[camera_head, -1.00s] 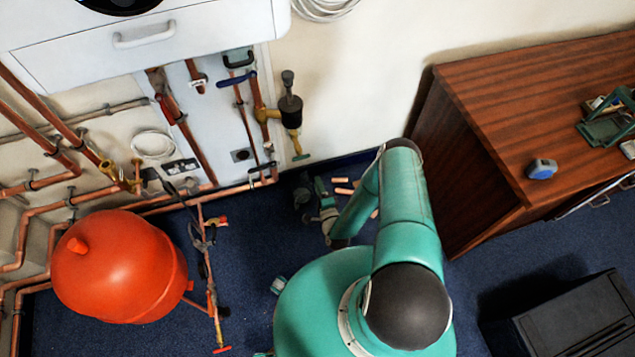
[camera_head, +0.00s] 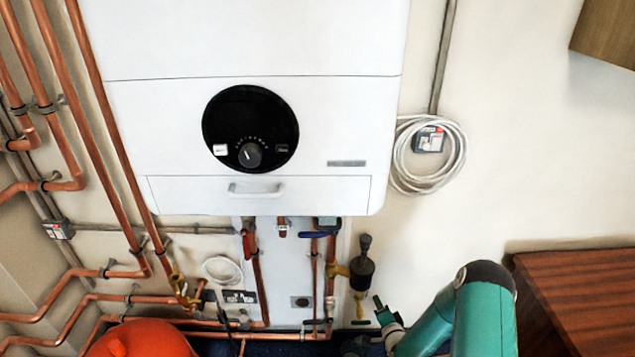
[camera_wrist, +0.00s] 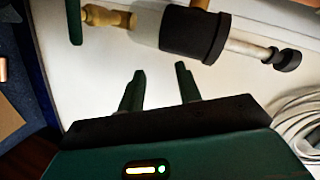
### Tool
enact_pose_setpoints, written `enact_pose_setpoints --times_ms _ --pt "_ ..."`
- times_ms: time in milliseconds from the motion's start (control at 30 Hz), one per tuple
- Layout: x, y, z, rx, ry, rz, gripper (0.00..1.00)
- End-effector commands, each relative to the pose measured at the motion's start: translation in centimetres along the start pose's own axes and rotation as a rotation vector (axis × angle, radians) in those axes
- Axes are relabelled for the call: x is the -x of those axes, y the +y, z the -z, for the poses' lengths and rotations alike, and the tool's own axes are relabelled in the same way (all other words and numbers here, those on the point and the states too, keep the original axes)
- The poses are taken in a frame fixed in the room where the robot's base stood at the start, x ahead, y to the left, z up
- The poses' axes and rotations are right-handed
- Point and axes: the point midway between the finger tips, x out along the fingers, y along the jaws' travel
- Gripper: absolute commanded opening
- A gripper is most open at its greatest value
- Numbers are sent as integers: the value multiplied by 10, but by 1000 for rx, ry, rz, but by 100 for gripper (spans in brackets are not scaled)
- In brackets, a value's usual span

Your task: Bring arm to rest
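My arm (camera_head: 478,315) shows as green links at the lower right of the head view, in front of the wall. My gripper (camera_wrist: 159,75) shows in the wrist view with its two green fingers spread apart and nothing between them. Beyond the fingertips is a black and silver cylindrical fitting (camera_wrist: 195,30) with a brass end, apart from the fingers. In the head view, part of the gripper (camera_head: 385,318) shows low beside the pipework, partly cut off by the arm and frame edge.
A white boiler (camera_head: 250,60) hangs on the wall above copper pipes (camera_head: 120,200). A black and brass fitting (camera_head: 361,270) stands below it. A coiled white cable (camera_head: 428,160) hangs right. A red tank (camera_head: 140,340) and a wooden cabinet (camera_head: 580,300) flank the lower edge.

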Motion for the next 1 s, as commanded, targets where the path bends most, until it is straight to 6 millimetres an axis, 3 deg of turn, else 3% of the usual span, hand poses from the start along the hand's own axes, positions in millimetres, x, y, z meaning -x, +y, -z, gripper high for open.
enact_pose_setpoints --times_ms 33,233,467,767,1000 --pt "-5 -20 12 51 -14 -15 34" --pt "-10 -83 46 240 -70 -113 34" --pt "5 -158 80 435 -123 -224 34" --pt "57 -250 111 645 -183 -365 34" --pt "120 -315 122 772 -237 -466 34"
